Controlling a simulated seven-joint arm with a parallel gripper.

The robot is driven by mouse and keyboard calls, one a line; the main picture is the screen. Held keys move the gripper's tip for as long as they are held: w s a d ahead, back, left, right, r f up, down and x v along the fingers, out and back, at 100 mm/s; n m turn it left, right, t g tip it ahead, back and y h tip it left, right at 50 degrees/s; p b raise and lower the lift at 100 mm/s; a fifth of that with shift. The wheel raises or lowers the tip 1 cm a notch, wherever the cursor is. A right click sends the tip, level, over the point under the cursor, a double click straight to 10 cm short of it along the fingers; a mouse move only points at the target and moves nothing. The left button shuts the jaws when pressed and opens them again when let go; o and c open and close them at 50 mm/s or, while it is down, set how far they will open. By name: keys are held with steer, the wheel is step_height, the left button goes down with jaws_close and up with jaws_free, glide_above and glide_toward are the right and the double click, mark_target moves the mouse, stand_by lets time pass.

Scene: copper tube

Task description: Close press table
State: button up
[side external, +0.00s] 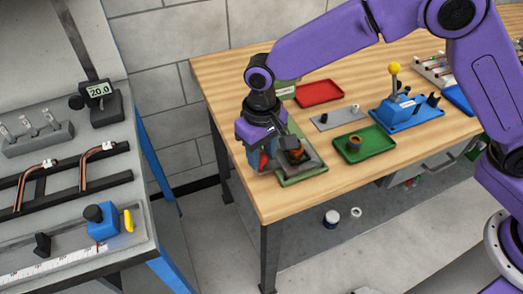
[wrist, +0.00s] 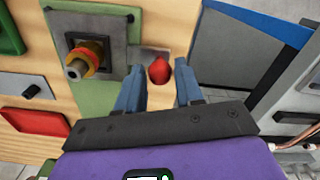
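The press table appears to be the green base plate (side external: 304,178) near the wooden table's front left corner, with a grey plate and dark fixture (side external: 293,150) on it. In the wrist view the green base (wrist: 95,103) carries a brass-coloured part with an orange ring (wrist: 82,60). A red knob (wrist: 159,71) sits at its edge and also shows in the side view (side external: 263,161). My gripper (wrist: 158,80) is open, its two blue fingers on either side of the knob. I cannot tell whether they touch it.
A red tray (side external: 320,93), a grey plate with a black knob (side external: 335,118) and a green tray (side external: 366,144) lie to the right. A blue lever device with a yellow knob (side external: 394,68) stands beyond. A grey bench (side external: 70,205) stands left, across a gap.

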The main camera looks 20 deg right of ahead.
jaws_close()
steer(key=shift+w+r, duration=0.1)
steer(key=shift+w, duration=3.75)
steer(key=o, duration=0.5)
jaws_free()
step_height(320, 180, up, 17)
steer(key=shift+r, duration=0.2)
